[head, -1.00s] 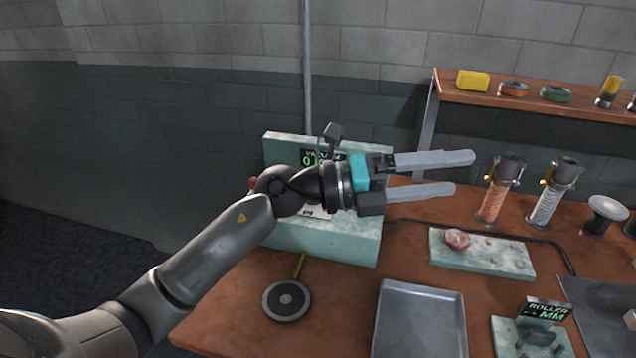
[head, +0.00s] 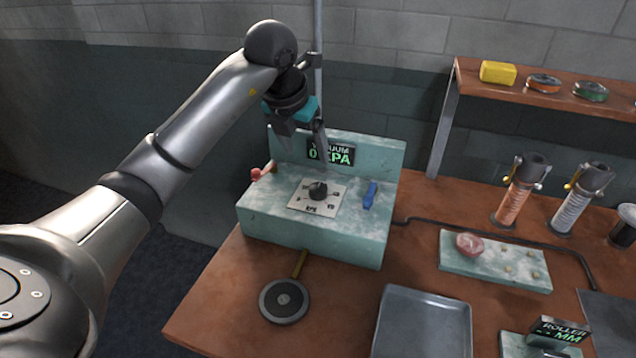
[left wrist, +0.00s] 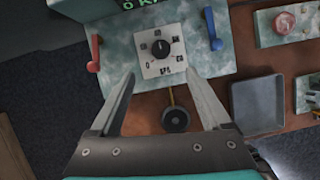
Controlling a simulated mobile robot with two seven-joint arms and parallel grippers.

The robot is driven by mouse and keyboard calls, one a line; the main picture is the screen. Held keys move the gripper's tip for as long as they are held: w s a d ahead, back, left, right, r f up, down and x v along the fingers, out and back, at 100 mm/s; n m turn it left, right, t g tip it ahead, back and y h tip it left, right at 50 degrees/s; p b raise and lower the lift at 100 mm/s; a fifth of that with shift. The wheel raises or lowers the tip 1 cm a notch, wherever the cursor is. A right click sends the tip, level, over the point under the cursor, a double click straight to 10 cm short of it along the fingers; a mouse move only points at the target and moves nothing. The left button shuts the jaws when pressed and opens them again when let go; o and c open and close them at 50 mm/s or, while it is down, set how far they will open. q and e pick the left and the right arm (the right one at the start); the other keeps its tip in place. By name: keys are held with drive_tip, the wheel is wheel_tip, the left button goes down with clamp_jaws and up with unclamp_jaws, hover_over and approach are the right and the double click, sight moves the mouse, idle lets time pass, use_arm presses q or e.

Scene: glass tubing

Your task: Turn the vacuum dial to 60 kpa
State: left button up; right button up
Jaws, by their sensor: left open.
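The vacuum unit (head: 330,225) is a pale green speckled box at the back left of the table. Its display (head: 330,152) reads 0 kPa. A black dial (head: 318,190) sits on a white marked plate on its top; the dial also shows in the left wrist view (left wrist: 161,48). The small plate marks are hard to read. My left gripper (head: 304,152) is open and empty, pointing down above the back of the unit in the head view. In the left wrist view its fingers (left wrist: 170,84) spread wide, with the dial beyond and between them. My right gripper is not seen.
A red lever (head: 262,172) and a blue lever (head: 370,195) flank the dial. A round black disc with a brass handle (head: 284,300) lies in front. A metal tray (head: 424,292), a green block (head: 495,272) and burners stand right. A shelf (head: 560,98) is behind.

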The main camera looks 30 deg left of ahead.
sight(318, 187)
use_arm(q)
drive_tip(key=b+x, duration=0.1)
drive_tip(key=x, duration=1.2)
drive_tip(key=shift+w+d+f, duration=0.1)
drive_tip(key=shift+f, duration=0.1)
clamp_jaws()
